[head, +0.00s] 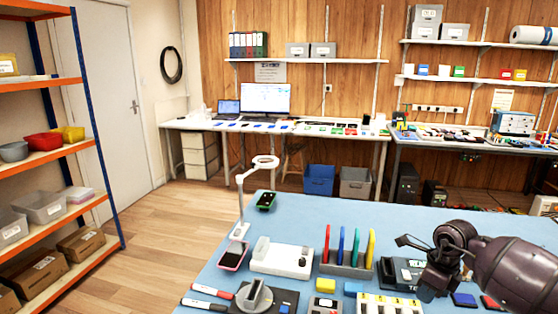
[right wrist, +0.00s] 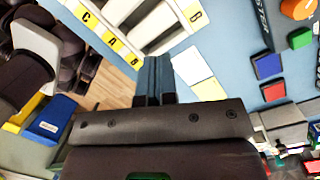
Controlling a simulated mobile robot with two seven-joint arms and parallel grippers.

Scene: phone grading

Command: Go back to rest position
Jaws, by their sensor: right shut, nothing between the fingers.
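My right arm comes in from the right edge of the head view, and its dark gripper (head: 427,290) hangs over the right part of the blue work table (head: 205,284). In the right wrist view the two fingers (right wrist: 153,78) are pressed together with nothing between them. They are beside the white tray with lettered yellow labels (right wrist: 116,32). That tray also shows in the head view (head: 388,301), left of the gripper. My left gripper is in neither view.
A rack with red, blue, green and yellow upright pieces (head: 346,268), a white device (head: 281,259), a ring lamp (head: 239,199), a pink-edged phone (head: 233,257) and screwdrivers (head: 207,303) stand or lie on the table. A shelf unit (head: 111,185) is at left. The wooden floor between is clear.

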